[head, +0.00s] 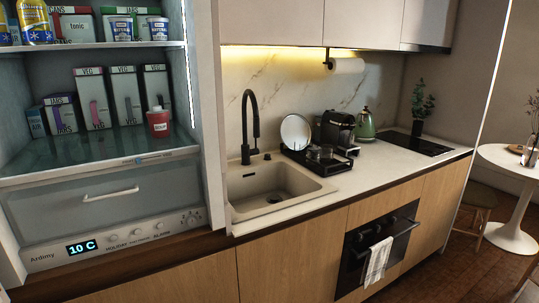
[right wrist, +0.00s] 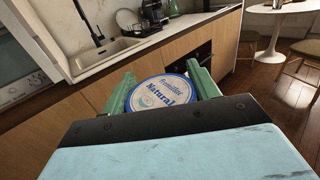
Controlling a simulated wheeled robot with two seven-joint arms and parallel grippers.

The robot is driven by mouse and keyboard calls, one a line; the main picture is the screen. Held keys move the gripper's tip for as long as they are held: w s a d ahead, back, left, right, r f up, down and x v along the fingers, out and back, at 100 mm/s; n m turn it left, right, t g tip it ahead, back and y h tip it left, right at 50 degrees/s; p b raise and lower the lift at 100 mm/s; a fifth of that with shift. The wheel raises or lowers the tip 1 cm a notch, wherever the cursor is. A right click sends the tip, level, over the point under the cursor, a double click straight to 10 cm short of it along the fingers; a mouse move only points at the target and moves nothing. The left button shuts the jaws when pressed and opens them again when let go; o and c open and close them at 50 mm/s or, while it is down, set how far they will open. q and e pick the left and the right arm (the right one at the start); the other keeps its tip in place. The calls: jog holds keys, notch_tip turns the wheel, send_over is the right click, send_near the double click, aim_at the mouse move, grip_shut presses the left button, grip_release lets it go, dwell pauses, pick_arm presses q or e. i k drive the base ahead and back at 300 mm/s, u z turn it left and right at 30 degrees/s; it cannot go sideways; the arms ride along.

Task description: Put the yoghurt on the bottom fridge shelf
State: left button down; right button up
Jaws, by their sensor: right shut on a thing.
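My right gripper (right wrist: 164,84) is shut on a yoghurt tub (right wrist: 160,94) in the right wrist view, its green fingers on both sides of it. The tub has a round white and blue lid marked "Natural". It is held out in front of wooden cabinet fronts, clear of any surface I can see. In the head view the fridge is open at the left. Its bottom shelf (head: 88,160) is glass, with free room along the front. Neither gripper nor the held tub shows in the head view. My left gripper is not in view.
Several veg boxes (head: 127,95) stand toward the back of the bottom shelf, with a red cup (head: 158,122) at its right. Two similar tubs (head: 122,30) stand on the shelf above. A drawer (head: 90,197) lies below. The sink (head: 275,190) and counter are to the right.

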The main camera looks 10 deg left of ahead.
aim_at(117, 143)
jog(key=u, duration=1.3)
jog(key=i, duration=0.1)
